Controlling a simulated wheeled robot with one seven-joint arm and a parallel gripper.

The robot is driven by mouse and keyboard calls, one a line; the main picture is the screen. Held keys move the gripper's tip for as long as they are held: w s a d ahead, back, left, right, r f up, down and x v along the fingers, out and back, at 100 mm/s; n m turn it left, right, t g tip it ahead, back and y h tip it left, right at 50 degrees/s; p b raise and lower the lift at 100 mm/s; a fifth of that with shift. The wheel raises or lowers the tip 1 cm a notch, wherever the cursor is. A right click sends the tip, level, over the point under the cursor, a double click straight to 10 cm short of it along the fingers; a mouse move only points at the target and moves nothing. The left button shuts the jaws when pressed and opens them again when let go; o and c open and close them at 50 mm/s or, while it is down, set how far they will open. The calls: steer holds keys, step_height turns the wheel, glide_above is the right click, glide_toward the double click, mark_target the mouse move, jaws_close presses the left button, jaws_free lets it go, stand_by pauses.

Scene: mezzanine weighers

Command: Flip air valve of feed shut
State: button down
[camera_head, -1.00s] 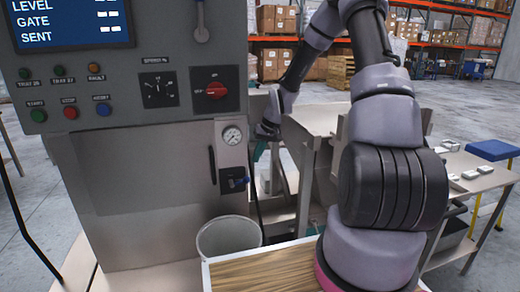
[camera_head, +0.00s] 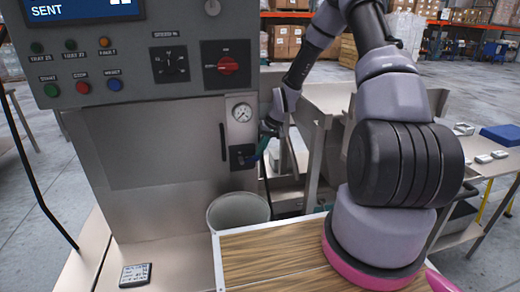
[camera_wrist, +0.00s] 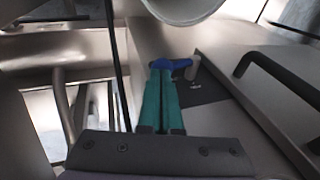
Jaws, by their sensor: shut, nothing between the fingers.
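The air valve is a small fitting with a blue lever (camera_wrist: 178,64) on a dark plate (camera_wrist: 200,90), low on the machine's front. My gripper (camera_head: 256,156) has teal fingers that reach the valve from the right. In the wrist view the fingers (camera_wrist: 161,66) are closed together and empty, with their tips at the lever's left end. They look to be touching it, but a small gap cannot be ruled out.
A grey bin (camera_head: 238,208) stands below the valve. A dark bar handle (camera_wrist: 275,75) is beside the plate. The control panel has a red rotary switch (camera_head: 228,66) and push buttons. A wooden-topped surface (camera_head: 265,250) lies in front; a metal side table (camera_head: 490,165) stands right.

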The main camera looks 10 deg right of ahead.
steer(key=shift+s+d+f, duration=0.1)
steer(key=shift+d+f, duration=0.45)
steer(key=shift+f, duration=0.35)
steer(key=shift+r, duration=0.1)
